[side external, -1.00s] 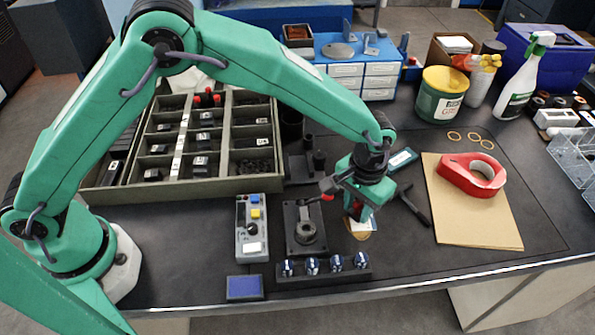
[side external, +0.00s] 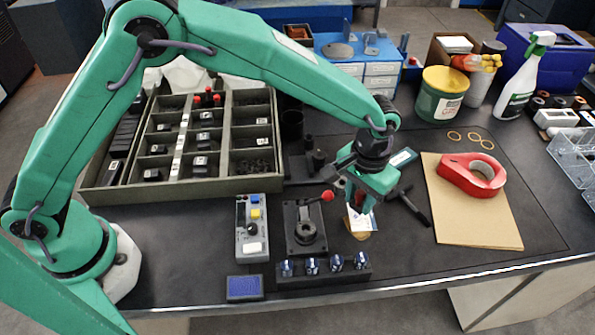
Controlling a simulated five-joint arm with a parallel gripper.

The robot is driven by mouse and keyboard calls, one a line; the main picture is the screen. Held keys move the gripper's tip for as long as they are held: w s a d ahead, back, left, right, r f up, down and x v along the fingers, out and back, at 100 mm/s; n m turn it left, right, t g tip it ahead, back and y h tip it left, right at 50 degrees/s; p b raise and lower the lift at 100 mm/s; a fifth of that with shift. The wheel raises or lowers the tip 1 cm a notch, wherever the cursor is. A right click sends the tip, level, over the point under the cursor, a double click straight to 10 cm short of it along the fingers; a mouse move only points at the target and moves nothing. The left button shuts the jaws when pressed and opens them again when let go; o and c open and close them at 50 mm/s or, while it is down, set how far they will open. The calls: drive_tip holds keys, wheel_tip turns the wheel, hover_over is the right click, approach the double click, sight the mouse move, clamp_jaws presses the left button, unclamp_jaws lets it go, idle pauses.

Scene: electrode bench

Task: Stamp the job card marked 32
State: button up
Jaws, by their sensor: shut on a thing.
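My gripper (side external: 362,208) is at the right of the black fixture, just above the bench mat. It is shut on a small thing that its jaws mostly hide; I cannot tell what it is. A small tan and white piece (side external: 361,233) shows just below the jaws; I cannot tell whether it is held or lies on the mat. No number 32 is legible, and I cannot identify the job card. A flat blue pad (side external: 245,288) in a dark frame, like an ink pad, lies at the front edge.
The black fixture (side external: 304,236) has a red-knobbed lever (side external: 327,196) close to my gripper. A rack (side external: 323,273) with several blue-and-white knobs stands in front. A grey control box (side external: 252,230) is at left. A dark tool (side external: 413,208), brown board (side external: 460,225) and red tape dispenser (side external: 472,175) are at right.

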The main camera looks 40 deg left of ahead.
drive_tip(key=shift+r, duration=1.95)
